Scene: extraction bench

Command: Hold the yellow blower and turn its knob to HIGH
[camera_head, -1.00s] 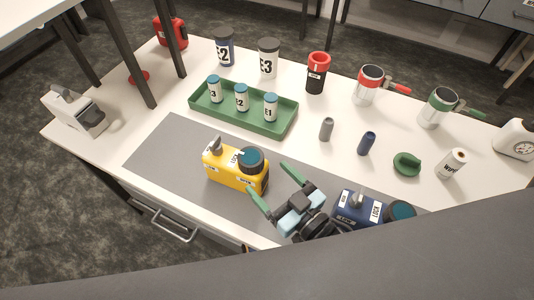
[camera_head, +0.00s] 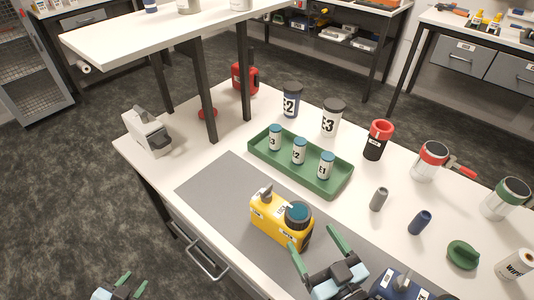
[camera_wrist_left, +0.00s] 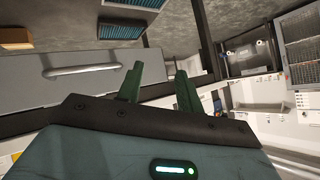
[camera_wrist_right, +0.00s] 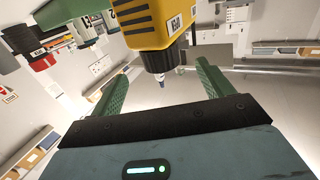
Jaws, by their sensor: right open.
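My right gripper (camera_head: 312,238) is open and empty just right of the blower. In the right wrist view the yellow body (camera_wrist_right: 145,22) hangs into the top, beyond the parted fingers. My left gripper (camera_head: 132,284) is open and empty, low at the left, off the bench; the blower is not in its wrist view.
A blue device (camera_head: 400,287) stands close to my right gripper. A green tray (camera_head: 335,188) with small bottles lies behind the blower. Grey (camera_head: 378,199) and blue (camera_head: 419,222) cylinders stand to the right. The mat (camera_head: 215,190) left of the blower is clear.

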